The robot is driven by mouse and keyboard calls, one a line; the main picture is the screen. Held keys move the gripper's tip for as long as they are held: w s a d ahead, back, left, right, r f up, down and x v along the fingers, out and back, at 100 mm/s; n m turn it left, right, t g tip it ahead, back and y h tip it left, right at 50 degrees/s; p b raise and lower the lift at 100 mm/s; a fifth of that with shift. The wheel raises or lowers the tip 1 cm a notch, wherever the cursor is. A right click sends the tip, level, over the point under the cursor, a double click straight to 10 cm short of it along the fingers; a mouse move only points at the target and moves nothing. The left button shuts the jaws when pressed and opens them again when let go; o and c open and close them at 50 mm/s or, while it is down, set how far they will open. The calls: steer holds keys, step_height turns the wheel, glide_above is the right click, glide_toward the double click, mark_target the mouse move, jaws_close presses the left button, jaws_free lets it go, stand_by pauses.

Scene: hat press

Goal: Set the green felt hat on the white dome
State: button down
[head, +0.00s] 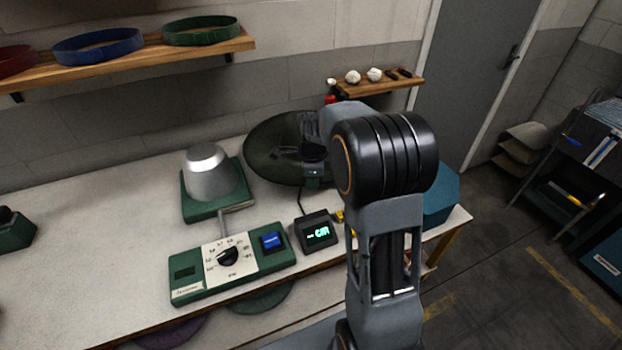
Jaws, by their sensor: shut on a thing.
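The green felt hat (268,135) is a wide, dark green shape above the back of the table, right of the dome. My gripper (285,153) reaches in front of it from the right and is shut on it; the exact grip point is hard to make out. My arm hides the hat's right part. The white dome (208,175) looks pale grey and shiny on top. It stands bare and upright on a green base, apart from the hat in the picture, though the hat's left edge is close to the base.
A green control box (185,291) with a dial and blue button stands in front of the dome. A small display (318,232) is right of it. A teal box (440,200) stands at the table's right end. A wall shelf (150,57) holds hat bands. The table's left is mostly clear.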

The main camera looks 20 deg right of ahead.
steer(key=shift+f+b, duration=2)
steer(key=shift+f, duration=1.25)
steer(key=c, duration=1.1)
jaws_free()
step_height(320, 180, up, 14)
steer(key=shift+s+d+f, duration=0.1)
